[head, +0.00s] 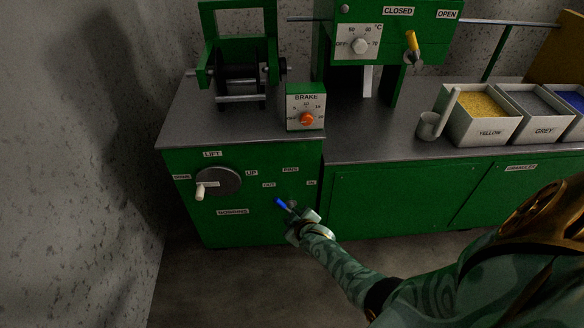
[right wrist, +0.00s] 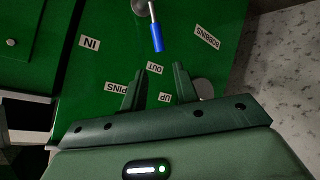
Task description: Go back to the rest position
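My right gripper (head: 298,218) is in front of the green machine's lower front panel, on an arm that comes in from the lower right. In the right wrist view the right gripper (right wrist: 162,70) has its two fingers apart with nothing between them. A small blue-handled lever (head: 281,203) is just beyond the fingertips, among the PINS, OUT and IN labels. In the right wrist view the blue handle (right wrist: 157,38) is ahead of the fingertips, with a visible gap. My left gripper is in neither view.
A lift wheel (head: 222,180) with a pale handle is left on the panel. Above are a brake box (head: 305,107) with an orange knob and a yellow lever (head: 412,42). A scoop (head: 430,125) and granule bins (head: 485,142) stand at right. A grey wall (head: 75,150) bounds the left.

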